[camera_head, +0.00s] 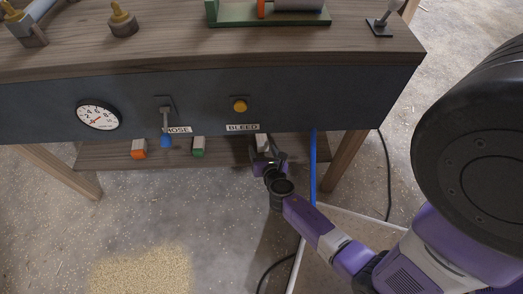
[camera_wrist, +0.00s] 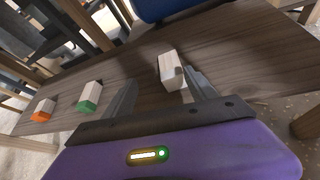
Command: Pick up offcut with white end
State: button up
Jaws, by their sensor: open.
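The offcut with the white end (camera_wrist: 171,70) lies on the wooden lower shelf (camera_wrist: 225,50) in the wrist view. My gripper (camera_wrist: 158,90) is open, with one dark finger on each side in that view. The offcut is between the fingers, close to the right finger; I cannot tell whether they touch. In the head view the offcut (camera_head: 262,142) shows below the BLEED label, partly hidden by my gripper (camera_head: 268,158), which reaches under the bench front.
An orange-ended offcut (camera_head: 138,149) and a green-ended offcut (camera_head: 198,146) lie further left on the shelf. The bench's dark front panel (camera_head: 330,100) hangs above. A blue upright pole (camera_head: 313,165) and a bench leg (camera_head: 345,160) stand to the right of my gripper.

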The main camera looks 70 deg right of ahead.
aim_at(261, 136)
jog(key=shift+n+h, duration=0.4)
jog(key=shift+n, duration=0.3)
jog(key=d, duration=0.1)
jog(key=d+f+b, duration=0.1)
jog(key=d, duration=0.1)
jog(key=w+d+f, duration=0.1)
jog(key=d, duration=0.1)
jog(key=shift+f, duration=0.1)
jog(key=b+x, duration=0.1)
jog(key=x, duration=0.1)
jog(key=f+b+x, duration=0.1)
jog(key=b+x, duration=0.1)
jog(key=x, duration=0.1)
jog(key=shift+a, duration=0.2)
jog(key=shift+w+d+f+g, duration=0.1)
jog(key=shift+w+d+g, duration=0.2)
jog(key=shift+d, duration=0.1)
jog(key=shift+c, duration=0.5)
grip_shut()
